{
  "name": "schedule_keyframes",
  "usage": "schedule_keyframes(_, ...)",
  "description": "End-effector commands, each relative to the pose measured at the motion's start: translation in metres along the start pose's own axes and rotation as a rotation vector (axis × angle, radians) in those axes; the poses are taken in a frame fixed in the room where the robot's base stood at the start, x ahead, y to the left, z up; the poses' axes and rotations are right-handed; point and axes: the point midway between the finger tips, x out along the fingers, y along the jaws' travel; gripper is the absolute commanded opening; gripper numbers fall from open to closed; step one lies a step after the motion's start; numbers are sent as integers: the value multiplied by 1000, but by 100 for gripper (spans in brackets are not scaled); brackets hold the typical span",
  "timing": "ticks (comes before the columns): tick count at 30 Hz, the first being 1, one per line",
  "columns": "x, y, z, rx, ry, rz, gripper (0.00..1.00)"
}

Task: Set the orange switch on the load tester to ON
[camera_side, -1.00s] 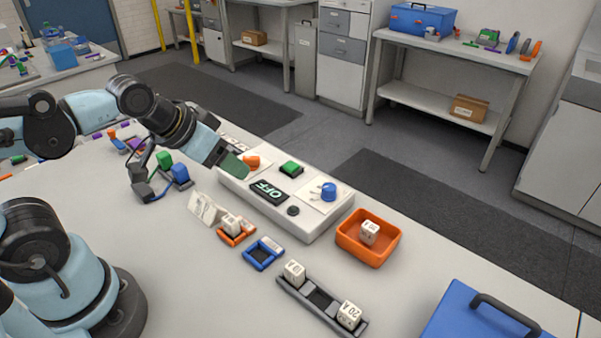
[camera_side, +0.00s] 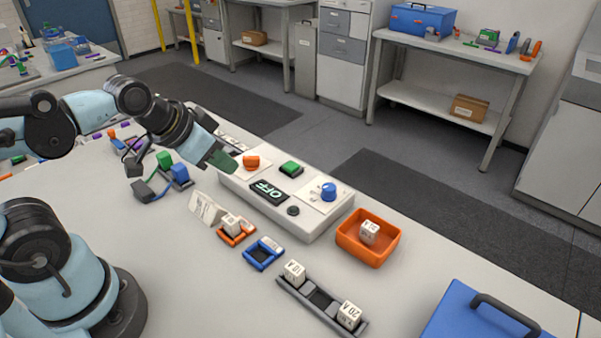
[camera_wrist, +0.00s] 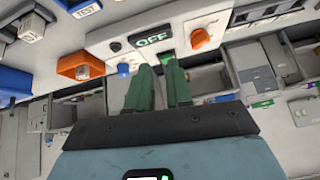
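The white load tester (camera_side: 318,222) stands on the bench with a display (camera_side: 268,191) that reads OFF. The orange switch (camera_side: 251,162) is at its left end, and it also shows in the wrist view (camera_wrist: 200,38), upper right. I cannot tell its exact setting from its shape. A green button (camera_side: 291,168) and a blue knob (camera_side: 329,191) sit further right on the tester. My gripper (camera_side: 228,161) is just left of the orange switch, apparently not touching it. In the wrist view its two green fingers (camera_wrist: 159,88) are apart with nothing between them.
An orange bin (camera_side: 362,255) holding a white block stands right of the tester. An orange frame (camera_side: 237,239), a blue frame (camera_side: 263,262) and a dark rail (camera_side: 322,299) with white blocks lie in front. A blue box (camera_side: 462,318) is at the lower right.

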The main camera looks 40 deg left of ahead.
Motion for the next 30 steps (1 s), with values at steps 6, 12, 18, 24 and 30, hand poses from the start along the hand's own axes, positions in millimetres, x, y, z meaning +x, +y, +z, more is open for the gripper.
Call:
schedule_keyframes(6,1,-18,7,253,4,-6,0)
schedule_keyframes(12,1,-31,12,479,11,-11,0)
schedule_keyframes(18,1,-39,15,617,17,-17,0)
schedule_keyframes(24,1,-41,16,659,19,-18,0)
schedule_keyframes(30,1,-40,16,659,19,-18,0)
